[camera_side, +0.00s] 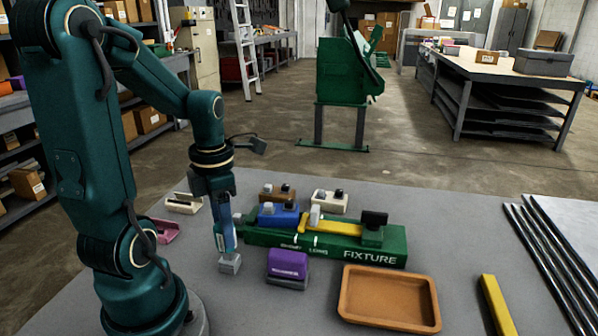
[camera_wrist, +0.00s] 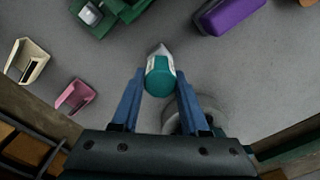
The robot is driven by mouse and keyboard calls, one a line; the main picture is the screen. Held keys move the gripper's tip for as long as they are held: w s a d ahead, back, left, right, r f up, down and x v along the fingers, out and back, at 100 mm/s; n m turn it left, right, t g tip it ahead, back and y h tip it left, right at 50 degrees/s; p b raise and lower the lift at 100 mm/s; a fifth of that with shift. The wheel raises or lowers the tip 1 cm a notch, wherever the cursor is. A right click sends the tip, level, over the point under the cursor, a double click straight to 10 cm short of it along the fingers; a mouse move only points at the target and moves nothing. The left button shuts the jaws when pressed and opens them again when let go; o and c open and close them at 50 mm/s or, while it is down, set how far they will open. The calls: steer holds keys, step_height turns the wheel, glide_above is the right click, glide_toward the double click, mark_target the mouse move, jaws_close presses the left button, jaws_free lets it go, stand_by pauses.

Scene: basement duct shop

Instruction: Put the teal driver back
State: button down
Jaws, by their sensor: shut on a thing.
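My gripper (camera_wrist: 160,88) is shut on the teal driver (camera_wrist: 159,82), whose rounded teal end sits between the blue fingers in the wrist view. A pale grey tip shows beyond the teal end. In the side view my gripper (camera_side: 226,246) points down left of the green fixture. A grey block-like piece (camera_side: 230,264) shows right under the fingertips; I cannot tell whether it touches the table. The fingers hide most of the driver there.
The green fixture (camera_side: 330,249) holds a yellow bar (camera_side: 332,227). A purple block (camera_side: 288,264) stands right of my gripper. A brown tray (camera_side: 388,297) lies at front right. Blue (camera_side: 279,216), brown, cream and pink (camera_side: 165,231) holders stand around. A yellow bar (camera_side: 497,305) lies farther right.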

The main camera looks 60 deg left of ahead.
steer(key=shift+c, duration=2.1)
jaws_free()
steer(key=shift+f, duration=0.1)
step_height(320, 180, up, 12)
steer(key=d+f+m+t, duration=0.1)
steer(key=d+m, duration=0.3)
steer(key=m, duration=0.8)
steer(key=d+f+m+t, duration=0.1)
steer(key=d+m, duration=0.4)
steer(key=m, duration=0.7)
steer(key=w+d+f+m+t, duration=0.1)
steer(key=d+m+t, duration=0.2)
steer(key=m, duration=0.9)
steer(key=shift+d+f+t, duration=0.3)
steer(key=shift+d, duration=0.35)
